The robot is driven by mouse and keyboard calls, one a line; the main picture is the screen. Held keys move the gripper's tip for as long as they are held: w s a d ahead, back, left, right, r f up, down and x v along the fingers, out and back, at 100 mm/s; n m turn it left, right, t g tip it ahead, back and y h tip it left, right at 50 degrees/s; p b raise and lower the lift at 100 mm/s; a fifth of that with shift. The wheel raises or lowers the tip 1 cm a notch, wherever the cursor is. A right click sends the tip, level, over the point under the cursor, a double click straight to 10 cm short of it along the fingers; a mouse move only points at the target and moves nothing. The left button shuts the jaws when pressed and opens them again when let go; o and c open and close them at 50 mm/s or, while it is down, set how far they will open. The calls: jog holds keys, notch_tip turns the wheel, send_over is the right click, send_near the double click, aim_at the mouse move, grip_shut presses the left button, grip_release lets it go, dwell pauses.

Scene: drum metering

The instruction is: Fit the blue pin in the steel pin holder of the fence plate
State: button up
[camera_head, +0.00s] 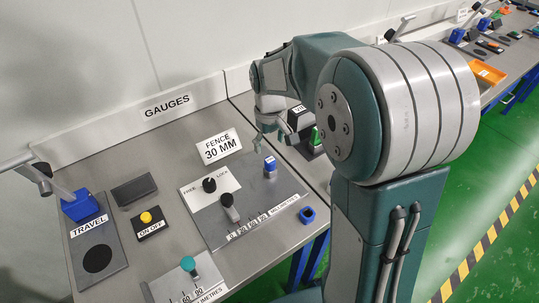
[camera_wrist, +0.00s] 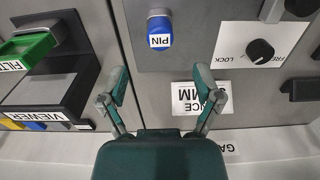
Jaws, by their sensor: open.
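The blue pin (camera_head: 270,166) stands at the right side of the grey fence plate (camera_head: 218,237). It also shows at the top of the wrist view (camera_wrist: 160,33), labelled PIN. A small grey steel piece (camera_wrist: 159,12) adjoins it there and looks like the pin holder. I cannot tell whether the pin is fully seated in it. My gripper (camera_head: 262,138) is above the bench, behind the pin in the head view. In the wrist view my gripper (camera_wrist: 161,98) has its fingers spread, with nothing between them, apart from the pin.
A black FREE/LOCK knob (camera_head: 209,185) and a black-topped slider knob (camera_head: 228,203) are left of the pin. A FENCE 30 MM sign (camera_head: 219,146) stands behind. A blue block with a dark hole (camera_head: 307,214) is by the front edge. The viewer (camera_wrist: 55,75) is beside the gripper.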

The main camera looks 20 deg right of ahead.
aim_at(270, 159)
jog(key=shift+r, duration=2.35)
jog(key=s+r+m+t, duration=0.1)
jog(key=s+r+t, duration=0.1)
jog(key=s, duration=0.8)
jog(key=s+r+m+t, duration=0.2)
jog(key=s+r+t, duration=0.1)
jog(key=s, duration=0.8)
jog(key=shift+r+m+t, duration=0.3)
jog(key=shift+r, duration=0.25)
